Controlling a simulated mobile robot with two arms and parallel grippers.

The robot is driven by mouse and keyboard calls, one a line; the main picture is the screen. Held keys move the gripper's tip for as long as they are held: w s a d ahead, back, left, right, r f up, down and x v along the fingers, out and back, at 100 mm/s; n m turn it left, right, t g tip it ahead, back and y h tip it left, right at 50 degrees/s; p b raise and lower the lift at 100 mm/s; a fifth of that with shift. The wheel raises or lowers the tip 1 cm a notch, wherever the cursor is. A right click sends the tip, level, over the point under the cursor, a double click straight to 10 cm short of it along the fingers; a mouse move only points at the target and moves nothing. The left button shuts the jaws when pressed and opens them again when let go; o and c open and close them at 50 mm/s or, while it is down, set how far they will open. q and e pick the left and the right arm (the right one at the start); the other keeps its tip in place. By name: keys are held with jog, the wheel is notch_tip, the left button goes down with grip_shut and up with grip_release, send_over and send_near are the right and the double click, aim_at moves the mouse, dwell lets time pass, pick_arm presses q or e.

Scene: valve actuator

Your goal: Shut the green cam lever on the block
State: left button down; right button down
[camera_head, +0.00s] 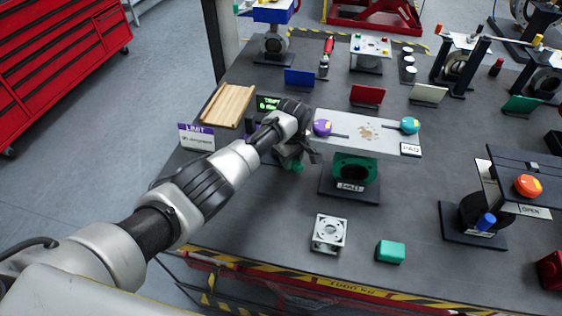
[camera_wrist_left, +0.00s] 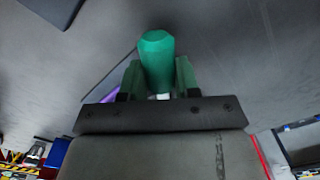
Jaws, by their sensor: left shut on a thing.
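My left arm reaches from the lower left, and my left gripper (camera_head: 300,160) is over the table, left of the plate on the green valve body. In the left wrist view the green lever (camera_wrist_left: 157,60) is a rounded green handle. It sits between the two fingers of my gripper (camera_wrist_left: 158,82), which are shut on it. A little green also shows under the gripper in the head view. The block that carries the lever is mostly hidden by my gripper and wrist, so I cannot tell the lever's angle. My right gripper is in neither view.
Close right of my gripper stands a grey plate (camera_head: 365,133) with purple (camera_head: 322,127) and teal (camera_head: 410,125) knobs on a green valve body (camera_head: 354,168). A LIMIT sign (camera_head: 197,137) and wooden rails (camera_head: 228,104) lie left. The front table has free room around a silver block (camera_head: 329,233).

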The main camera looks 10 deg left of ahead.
pick_arm(q)
jog(key=shift+w+d+n+b, duration=0.35)
jog(key=shift+w+n, duration=0.15)
jog(key=shift+n, duration=0.4)
jog(key=shift+w+n, duration=0.25)
jog(key=shift+n, duration=0.25)
jog(key=shift+w, duration=0.1)
jog(key=c, duration=0.8)
grip_release()
